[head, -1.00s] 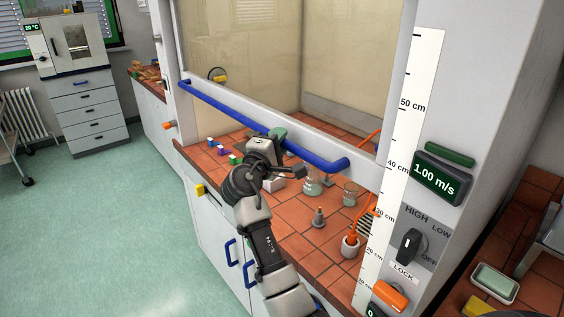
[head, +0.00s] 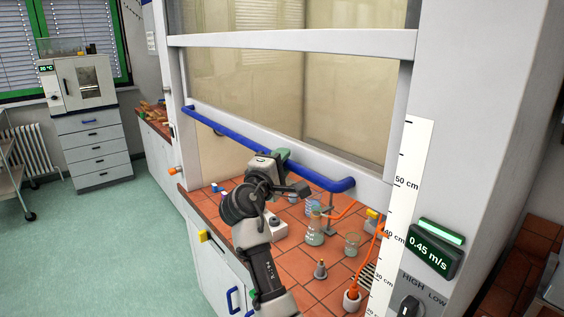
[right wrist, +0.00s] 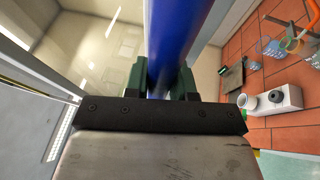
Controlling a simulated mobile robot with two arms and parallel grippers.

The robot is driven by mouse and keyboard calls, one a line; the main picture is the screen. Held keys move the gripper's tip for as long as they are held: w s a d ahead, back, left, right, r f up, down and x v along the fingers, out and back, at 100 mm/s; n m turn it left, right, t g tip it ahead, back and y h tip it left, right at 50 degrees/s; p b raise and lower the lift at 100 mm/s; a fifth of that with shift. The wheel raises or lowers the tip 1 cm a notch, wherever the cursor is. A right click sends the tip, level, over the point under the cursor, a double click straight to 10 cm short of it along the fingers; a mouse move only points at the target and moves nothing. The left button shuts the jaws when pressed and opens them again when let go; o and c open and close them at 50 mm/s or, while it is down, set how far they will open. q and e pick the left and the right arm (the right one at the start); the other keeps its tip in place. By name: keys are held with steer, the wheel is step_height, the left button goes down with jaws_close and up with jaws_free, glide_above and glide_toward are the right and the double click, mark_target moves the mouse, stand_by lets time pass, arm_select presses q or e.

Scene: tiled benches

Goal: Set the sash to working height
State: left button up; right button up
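The sash (head: 300,142) is a glazed panel in a white frame with a long blue handle (head: 240,138) along its lower rail. The white height scale (head: 408,180) stands to the right. The sash's lower right edge is level with a spot between the 40 cm and 50 cm marks. The airflow display (head: 432,256) reads 0.45 m/s, with a lit green bar above it. My left gripper is not in view.
Under the sash, the tiled worktop (head: 290,260) holds a flask (head: 314,232), a beaker (head: 352,244) and a white device (head: 274,226). An orange cable (head: 374,255) runs at the right. A selector knob (head: 408,306) sits below the display.

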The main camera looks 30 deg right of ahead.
steer(key=o, duration=0.4)
steer(key=shift+s+a+f, duration=0.1)
steer(key=shift+a+f, duration=0.05)
steer(key=shift+a, duration=0.05)
steer(key=b+v, duration=0.4)
steer(key=v, duration=0.6)
steer(key=shift+s+a+b, duration=0.1)
steer(key=shift+s+b, duration=0.05)
steer(key=shift+b, duration=0.2)
